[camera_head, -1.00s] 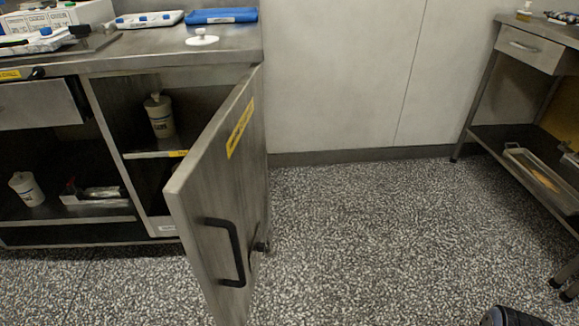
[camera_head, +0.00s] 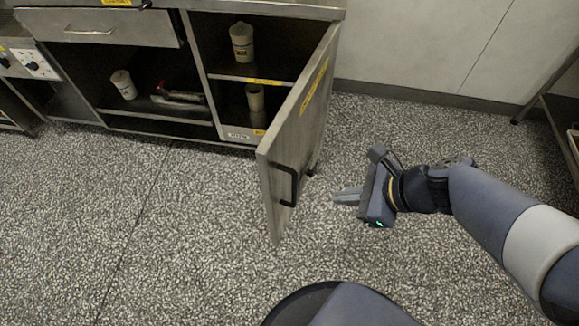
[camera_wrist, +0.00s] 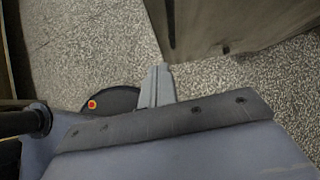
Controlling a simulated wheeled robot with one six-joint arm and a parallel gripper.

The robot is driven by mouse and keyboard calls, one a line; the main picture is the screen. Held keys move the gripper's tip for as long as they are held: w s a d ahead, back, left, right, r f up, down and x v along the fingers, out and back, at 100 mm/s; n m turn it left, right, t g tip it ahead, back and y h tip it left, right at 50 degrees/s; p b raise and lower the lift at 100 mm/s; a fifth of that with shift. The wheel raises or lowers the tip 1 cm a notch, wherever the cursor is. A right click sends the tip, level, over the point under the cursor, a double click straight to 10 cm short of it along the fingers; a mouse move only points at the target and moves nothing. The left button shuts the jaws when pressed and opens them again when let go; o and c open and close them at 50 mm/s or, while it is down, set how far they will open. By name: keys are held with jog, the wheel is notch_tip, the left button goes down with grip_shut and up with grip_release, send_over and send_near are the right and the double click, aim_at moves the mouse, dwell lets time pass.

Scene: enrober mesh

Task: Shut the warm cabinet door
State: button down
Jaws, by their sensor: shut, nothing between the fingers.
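The warm cabinet door (camera_head: 302,118) is a grey metal panel with a yellow label and a black bar handle (camera_head: 288,186). It stands wide open, swung out toward me from the right side of the cabinet opening. My gripper (camera_head: 338,195) is shut and empty, to the right of the door's handle, apart from the door in the head view, and points left toward it. In the wrist view the shut fingers (camera_wrist: 158,84) show over the floor, and a grey-brown panel, seemingly the door (camera_wrist: 235,25), lies beyond them at the top.
Inside the open compartment, a white container (camera_head: 241,42) stands on the shelf and another container (camera_head: 255,98) stands below. A drawer (camera_head: 100,28) and an open bay with a white jar (camera_head: 123,84) are to the left. The speckled floor (camera_head: 200,240) around the door is clear.

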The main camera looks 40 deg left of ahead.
jog(key=a+r+m, duration=0.1)
jog(key=a+r, duration=0.1)
jog(key=b, duration=0.4)
send_near(274, 188)
jog(key=shift+y, duration=0.3)
jog(key=x, duration=0.3)
jog(key=d+x, duration=0.1)
jog(key=x, duration=0.1)
jog(key=shift+a+f, duration=0.1)
jog(key=shift+f, duration=0.35)
jog(key=shift+s+a, duration=0.1)
jog(key=shift+a, duration=0.35)
